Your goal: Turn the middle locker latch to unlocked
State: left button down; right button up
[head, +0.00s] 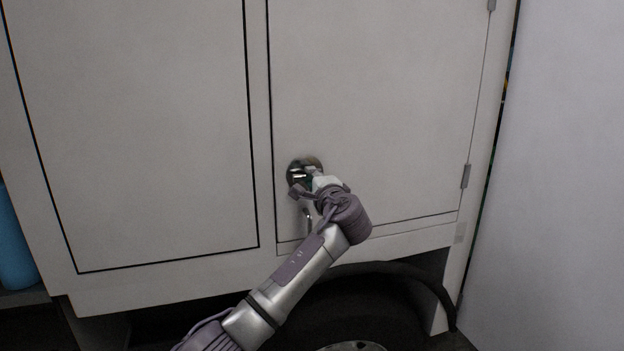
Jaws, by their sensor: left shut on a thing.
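The locker door (380,95) is a pale grey panel, shut, with hinges on its right edge. Its round metal latch (293,170) sits near the door's lower left corner. My left gripper (302,178) is at the latch and shut on it. The gripper and wrist cover much of the latch, so how far it is turned cannot be told. My right gripper is not in view.
Another shut pale panel (130,120) is to the left. A wheel (350,345) and dark wheel arch lie below the door. A plain pale wall (570,180) stands at right. A blue cylinder (12,245) is at the left edge.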

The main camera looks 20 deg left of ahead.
pick_arm(q)
jog(key=c, duration=1)
grip_release()
jog(key=v, duration=1.2)
jog(key=shift+d, duration=0.1)
jog(key=shift+f, duration=0.15)
